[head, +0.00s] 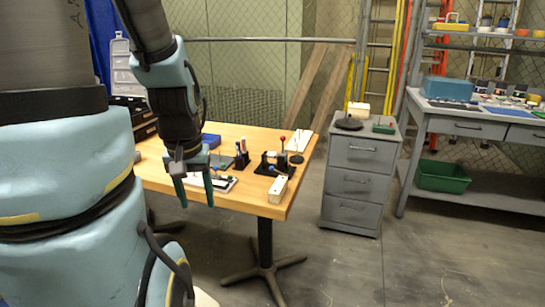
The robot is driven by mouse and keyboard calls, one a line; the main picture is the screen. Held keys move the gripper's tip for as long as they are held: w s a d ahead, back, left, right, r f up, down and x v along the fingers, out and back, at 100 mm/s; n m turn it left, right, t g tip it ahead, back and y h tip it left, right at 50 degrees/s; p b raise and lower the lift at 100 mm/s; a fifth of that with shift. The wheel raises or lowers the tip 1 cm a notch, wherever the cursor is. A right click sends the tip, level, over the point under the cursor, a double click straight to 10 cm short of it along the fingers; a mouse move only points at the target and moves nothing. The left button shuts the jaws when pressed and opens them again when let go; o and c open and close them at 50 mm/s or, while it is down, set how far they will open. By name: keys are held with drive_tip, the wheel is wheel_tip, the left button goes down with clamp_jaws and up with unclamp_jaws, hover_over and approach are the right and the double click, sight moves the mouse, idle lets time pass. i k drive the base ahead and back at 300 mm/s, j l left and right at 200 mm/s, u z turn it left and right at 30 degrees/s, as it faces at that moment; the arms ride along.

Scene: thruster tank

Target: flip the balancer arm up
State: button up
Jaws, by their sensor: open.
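My gripper (194,193) hangs with its fingers pointing down and apart, in front of the left part of the wooden table (240,197). Nothing shows between the fingers. On the right part of the table stands a small black fixture (268,166) with a thin upright rod topped by a red ball (283,138). A blue-tipped piece (275,168) lies low at its front, by a cream block (277,189). Which part is the balancer arm I cannot tell at this size. My gripper is left of the fixture and apart from it.
A black holder with upright tools (241,156) and a white tray (222,184) lie between my gripper and the fixture. A blue box (210,141) sits behind. A grey drawer cabinet (351,180) and a workbench (470,125) stand right. Floor in front is clear.

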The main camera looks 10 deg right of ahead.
sight(283, 138)
drive_tip(key=i+j+z, duration=0.1)
drive_tip(key=i+j, duration=0.8)
drive_tip(key=i, duration=0.05)
